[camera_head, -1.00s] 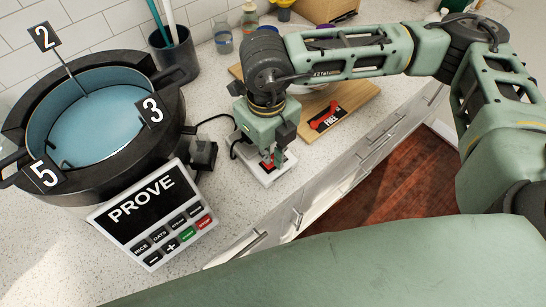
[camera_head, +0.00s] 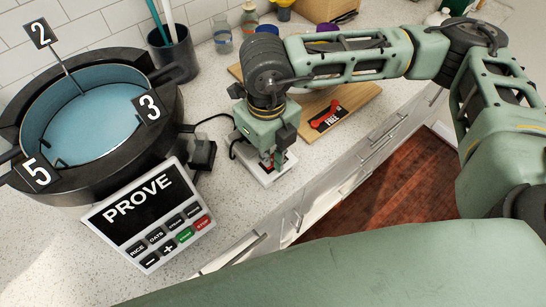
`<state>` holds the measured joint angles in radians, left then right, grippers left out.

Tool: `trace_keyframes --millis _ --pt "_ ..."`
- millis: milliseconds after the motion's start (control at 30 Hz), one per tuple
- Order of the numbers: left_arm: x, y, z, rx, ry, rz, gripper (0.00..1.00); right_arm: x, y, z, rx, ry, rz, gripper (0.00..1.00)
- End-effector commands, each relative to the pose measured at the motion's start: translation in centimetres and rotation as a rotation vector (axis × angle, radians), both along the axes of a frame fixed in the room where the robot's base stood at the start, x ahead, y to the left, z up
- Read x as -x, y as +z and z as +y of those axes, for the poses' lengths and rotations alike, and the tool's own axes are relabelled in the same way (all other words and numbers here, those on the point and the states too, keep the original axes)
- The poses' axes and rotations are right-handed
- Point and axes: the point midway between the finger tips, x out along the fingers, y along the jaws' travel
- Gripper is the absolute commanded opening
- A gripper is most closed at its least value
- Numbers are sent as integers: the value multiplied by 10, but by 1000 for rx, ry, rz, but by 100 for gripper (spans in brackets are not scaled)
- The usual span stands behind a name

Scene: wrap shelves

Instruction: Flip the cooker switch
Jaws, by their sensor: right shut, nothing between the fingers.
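The cooker (camera_head: 165,160) is a large dark round pot with a pale blue inside and number tags 2, 3 and 5. Its tilted panel (camera_head: 140,212) reads PROVE and has several buttons. A white switch plate (camera_head: 268,179) with a red part lies on the counter to the right of the cooker, with a black cable near it. My right gripper (camera_head: 272,163) is shut and empty, pointing down over the switch. Its fingertips hide much of the red part, and I cannot tell whether they touch it. My left gripper is not in view.
Behind my right arm lies a wooden board (camera_head: 358,97) with a black and red FREE packet (camera_head: 327,116). A dark cup with utensils (camera_head: 175,58) and bottles stand near the tiled wall. Drawers and the counter edge lie to the right of the switch.

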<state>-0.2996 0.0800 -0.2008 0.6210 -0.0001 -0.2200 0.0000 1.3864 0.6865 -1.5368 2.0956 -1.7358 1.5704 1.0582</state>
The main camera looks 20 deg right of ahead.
Motion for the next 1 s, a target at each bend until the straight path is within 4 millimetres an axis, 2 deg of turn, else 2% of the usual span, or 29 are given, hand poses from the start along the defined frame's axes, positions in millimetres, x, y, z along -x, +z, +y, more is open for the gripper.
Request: trace_keyframes --millis 467,1000 --pt "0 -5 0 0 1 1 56 0 -4 0 0 0 0 0" --pt "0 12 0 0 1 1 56 0 38 0 -1 0 -1 0"
